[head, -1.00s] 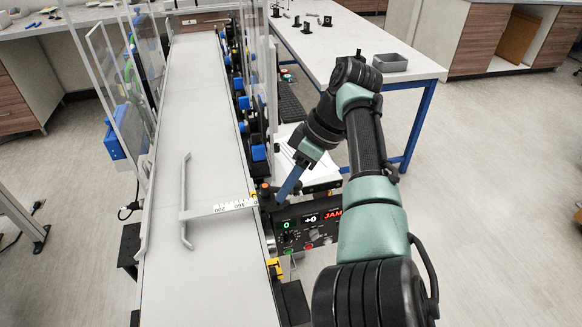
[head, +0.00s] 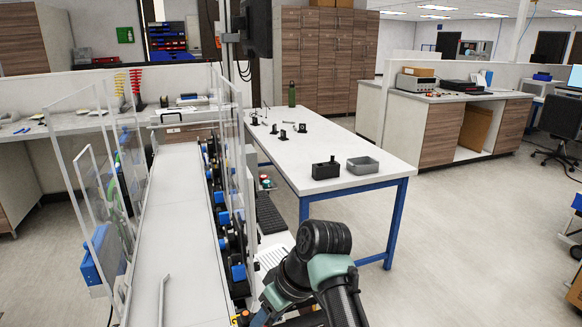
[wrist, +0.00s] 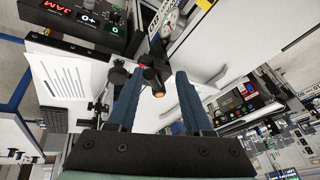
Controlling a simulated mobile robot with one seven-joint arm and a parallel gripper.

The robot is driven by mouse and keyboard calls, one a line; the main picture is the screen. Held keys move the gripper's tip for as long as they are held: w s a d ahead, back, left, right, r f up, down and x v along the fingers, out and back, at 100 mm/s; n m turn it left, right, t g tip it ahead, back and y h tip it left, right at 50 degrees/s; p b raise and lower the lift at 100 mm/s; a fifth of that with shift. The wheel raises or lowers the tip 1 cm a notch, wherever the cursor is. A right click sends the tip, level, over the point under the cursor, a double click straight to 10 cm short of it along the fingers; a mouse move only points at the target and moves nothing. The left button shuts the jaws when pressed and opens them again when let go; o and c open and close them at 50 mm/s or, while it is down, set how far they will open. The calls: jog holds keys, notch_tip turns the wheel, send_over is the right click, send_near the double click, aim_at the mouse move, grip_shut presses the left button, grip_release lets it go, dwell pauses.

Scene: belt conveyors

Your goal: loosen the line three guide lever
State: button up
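In the wrist view a black lever or knob piece (wrist: 152,73) with an orange end (wrist: 158,91) lies between the two blue fingers of my gripper (wrist: 158,76). The fingers stand apart, with visible gaps on both sides of the piece; I cannot tell whether either touches it. In the head view only a bit of a blue finger of my gripper (head: 262,317) shows at the bottom edge, beside a small orange knob (head: 243,317) at the belt's right side. No label shows that this is the line three lever.
The white conveyor belt (head: 180,215) has clear guard panels (head: 105,220) and blue-capped parts along its sides. A white table (head: 345,170) with a grey tray (head: 363,166) stands to the right. In the wrist view a control panel (wrist: 85,20) reads JAM, near a printed sheet (wrist: 58,75).

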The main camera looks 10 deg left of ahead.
jog(key=s+d+r+m+t+h+b, duration=0.1)
jog(key=s+r+m, duration=0.2)
jog(key=r, duration=0.3)
jog(key=s+d+r+m+t+b, duration=0.1)
jog(key=s+d+r+m, duration=0.15)
jog(key=r, duration=0.35)
jog(key=w+a+r+t+y+b, duration=0.1)
jog(key=w+a+r+t+y, duration=0.15)
jog(key=r+t, duration=0.2)
jog(key=w+a+r+t+y+b, duration=0.1)
jog(key=w+a+r+t, duration=0.1)
jog(key=w+r+t, duration=0.3)
jog(key=s+d+r+m+t, duration=0.1)
jog(key=s+d+r+t, duration=0.1)
jog(key=r, duration=0.5)
jog(key=s+d+r+m+t, duration=0.1)
jog(key=s+d+r+t, duration=0.2)
jog(key=r, duration=0.4)
jog(key=shift+d+t+b, duration=0.4)
jog(key=shift+d+t, duration=0.3)
jog(key=shift+t, duration=0.65)
jog(key=shift+m, duration=0.25)
